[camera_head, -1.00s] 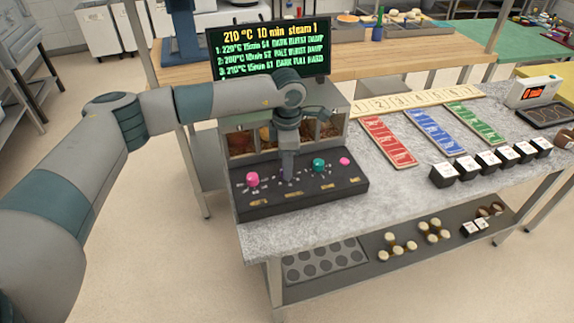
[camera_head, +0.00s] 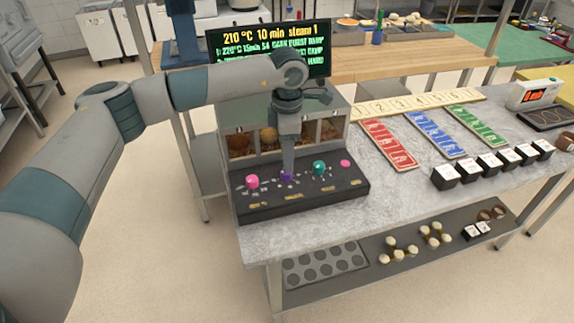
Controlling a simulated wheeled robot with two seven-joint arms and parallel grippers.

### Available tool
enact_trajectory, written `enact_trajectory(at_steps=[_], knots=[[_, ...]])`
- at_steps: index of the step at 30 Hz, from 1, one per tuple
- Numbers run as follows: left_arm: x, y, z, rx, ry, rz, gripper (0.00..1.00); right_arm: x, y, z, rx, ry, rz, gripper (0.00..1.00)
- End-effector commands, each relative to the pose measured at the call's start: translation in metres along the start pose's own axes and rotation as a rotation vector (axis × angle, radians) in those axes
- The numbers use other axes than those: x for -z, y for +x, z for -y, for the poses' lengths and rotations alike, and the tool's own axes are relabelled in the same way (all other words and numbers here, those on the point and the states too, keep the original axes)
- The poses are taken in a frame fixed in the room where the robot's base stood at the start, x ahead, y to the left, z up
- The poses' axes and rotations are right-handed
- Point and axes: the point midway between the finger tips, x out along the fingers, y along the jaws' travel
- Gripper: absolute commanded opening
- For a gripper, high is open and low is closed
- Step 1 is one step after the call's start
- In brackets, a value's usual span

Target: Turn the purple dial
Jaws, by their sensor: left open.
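The purple dial (camera_head: 286,177) sits on the black control panel (camera_head: 340,190), between a pink dial (camera_head: 252,181) and a teal dial (camera_head: 319,167). My left gripper (camera_head: 287,171) points down just above the purple dial and partly hides it. It is open; whether its fingertips touch the dial I cannot tell. My right gripper is not in view.
A display screen (camera_head: 318,45) stands behind the panel, partly covered by my left arm. Small oven compartments (camera_head: 240,142) are behind the dials. Red (camera_head: 389,145), blue (camera_head: 435,134) and green (camera_head: 476,125) strips and several black-and-white blocks lie to the right.

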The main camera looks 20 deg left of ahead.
Motion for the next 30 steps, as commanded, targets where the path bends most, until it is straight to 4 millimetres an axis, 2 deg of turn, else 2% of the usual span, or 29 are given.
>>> enact_trajectory(at_steps=[1,2,10,15,19,24,30], knots=[[0.000,-0.009,-0.001,-0.004,0.000,0.002,0.44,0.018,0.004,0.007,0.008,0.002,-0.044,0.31],[0.000,-0.015,-0.001,-0.004,0.000,0.002,0.44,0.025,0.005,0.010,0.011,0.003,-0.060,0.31],[0.000,-0.070,0.000,-0.004,0.001,0.002,0.44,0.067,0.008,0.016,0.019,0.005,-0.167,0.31],[0.000,-0.100,-0.001,-0.004,0.000,0.002,0.44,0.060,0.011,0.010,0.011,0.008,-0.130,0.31],[0.000,-0.116,-0.001,-0.002,0.000,0.001,0.44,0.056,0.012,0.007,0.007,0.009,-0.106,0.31],[0.001,-0.125,0.000,-0.001,0.001,0.000,0.44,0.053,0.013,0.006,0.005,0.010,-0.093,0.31],[0.001,-0.126,0.000,-0.001,0.000,0.000,0.44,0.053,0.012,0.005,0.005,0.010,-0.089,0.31]])
